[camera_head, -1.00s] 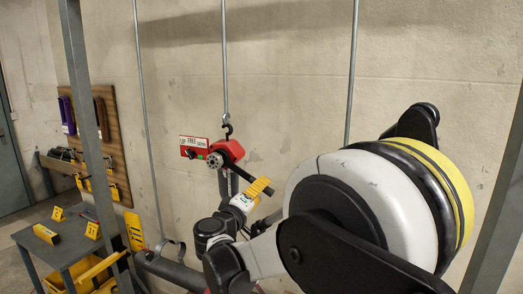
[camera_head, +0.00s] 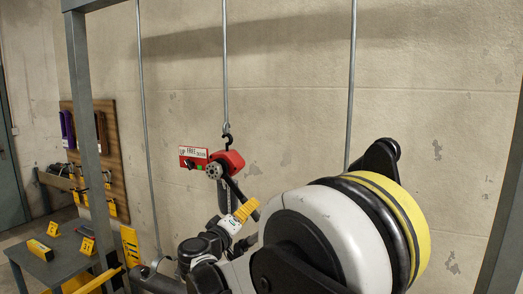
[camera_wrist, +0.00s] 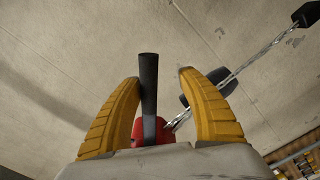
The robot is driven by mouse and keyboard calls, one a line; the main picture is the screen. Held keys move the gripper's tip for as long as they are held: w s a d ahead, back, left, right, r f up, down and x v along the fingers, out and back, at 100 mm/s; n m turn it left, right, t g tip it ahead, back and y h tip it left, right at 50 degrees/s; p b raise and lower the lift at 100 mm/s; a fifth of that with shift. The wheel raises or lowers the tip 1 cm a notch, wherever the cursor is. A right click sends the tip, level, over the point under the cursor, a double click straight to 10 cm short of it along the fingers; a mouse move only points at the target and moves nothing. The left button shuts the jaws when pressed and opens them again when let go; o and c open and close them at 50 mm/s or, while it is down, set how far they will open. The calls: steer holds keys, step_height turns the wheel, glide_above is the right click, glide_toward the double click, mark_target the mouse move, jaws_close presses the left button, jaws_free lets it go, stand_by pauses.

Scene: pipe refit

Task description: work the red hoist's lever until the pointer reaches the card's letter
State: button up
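The red hoist (camera_head: 229,163) hangs from a black hook on a rod, centre in the head view; its red body shows low in the wrist view (camera_wrist: 152,132). Its black lever (camera_wrist: 149,90) slants down to the right in the head view. My gripper (camera_wrist: 156,82) has its yellow fingers on either side of the lever. They stand apart, with a clear gap at the right finger; whether the left finger touches the lever I cannot tell. In the head view my gripper (camera_head: 246,209) is at the lever's outer part. No pointer or card letter can be made out clearly.
A red-and-white panel reading UP, FREE, DOWN with a black knob (camera_head: 190,163) is left of the hoist. A chain (camera_wrist: 240,70) hangs beside the lever. A grey table (camera_head: 62,262) with yellow markers stands lower left. Frame posts (camera_head: 88,130) and rods are nearby.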

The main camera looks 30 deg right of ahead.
steer(key=shift+s+d+r+n+p, duration=0.1)
steer(key=shift+s+r+n+p, duration=0.1)
steer(key=shift+r+n+p, duration=0.2)
steer(key=shift+s+d+r+n+p, duration=0.45)
steer(key=shift+s+d+r, duration=0.25)
steer(key=shift+s+r, duration=0.2)
steer(key=shift+n, duration=0.65)
steer(key=r, duration=0.1)
steer(key=s+d+r+p, duration=0.1)
steer(key=r+p, duration=0.1)
steer(key=shift+s+d+r, duration=0.2)
steer(key=shift+s+r, duration=0.05)
steer(key=shift+s, duration=0.05)
steer(key=shift+p, duration=0.3)
steer(key=r+p, duration=0.1)
steer(key=r+n, duration=0.1)
steer(key=s+r+p, duration=0.1)
steer(key=shift+d+r+n+p, duration=0.3)
steer(key=shift+d+r, duration=0.05)
steer(key=shift+r, duration=0.2)
